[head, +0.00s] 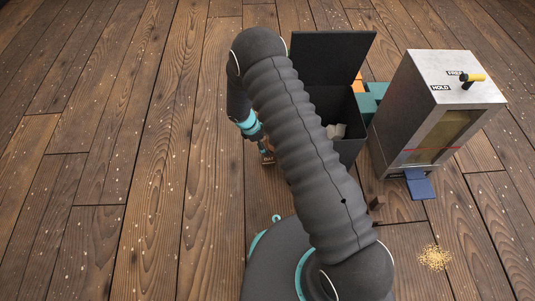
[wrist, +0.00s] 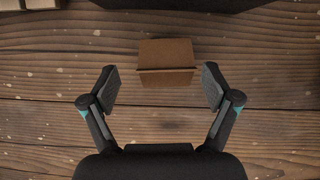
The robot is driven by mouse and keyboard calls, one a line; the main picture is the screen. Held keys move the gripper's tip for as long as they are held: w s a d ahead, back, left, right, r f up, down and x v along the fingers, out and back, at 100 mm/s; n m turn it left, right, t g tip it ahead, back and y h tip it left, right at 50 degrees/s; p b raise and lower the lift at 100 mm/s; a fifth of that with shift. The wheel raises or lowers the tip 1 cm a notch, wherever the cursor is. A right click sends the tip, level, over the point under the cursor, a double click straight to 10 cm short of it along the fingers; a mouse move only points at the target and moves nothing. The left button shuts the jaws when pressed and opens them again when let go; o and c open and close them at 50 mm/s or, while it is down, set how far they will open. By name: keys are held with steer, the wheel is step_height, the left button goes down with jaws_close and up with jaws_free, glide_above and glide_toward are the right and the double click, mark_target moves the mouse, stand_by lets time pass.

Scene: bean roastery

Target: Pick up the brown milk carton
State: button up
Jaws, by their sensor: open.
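A brown carton (wrist: 166,60) with a flat ridge along its near edge shows in the wrist view, seen from above on the plank floor. My gripper (wrist: 161,84) is open, with one finger on each side of the carton's width. The carton lies just beyond the fingertips, and neither finger appears to touch it. In the head view my arm hides much of the area around the gripper. A small brown patch shows just below the gripper there, but I cannot tell whether it is the carton.
A black open-lidded bin (head: 331,56) with pale crumpled stuff inside stands right of my arm. A grey metal cabinet (head: 398,112) with a yellow-tipped lever and blue tray stands further right. Spilled grains (head: 435,257) lie in front. The floor at left is clear.

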mark_target(270, 160)
steer(key=shift+s+b+x, duration=0.15)
steer(key=shift+x, duration=1.2)
steer(key=shift+s+b+x, duration=0.15)
steer(key=shift+s+x, duration=0.05)
steer(key=shift+x, duration=1.2)
steer(key=shift+d, duration=0.1)
steer(key=c, duration=0.9)
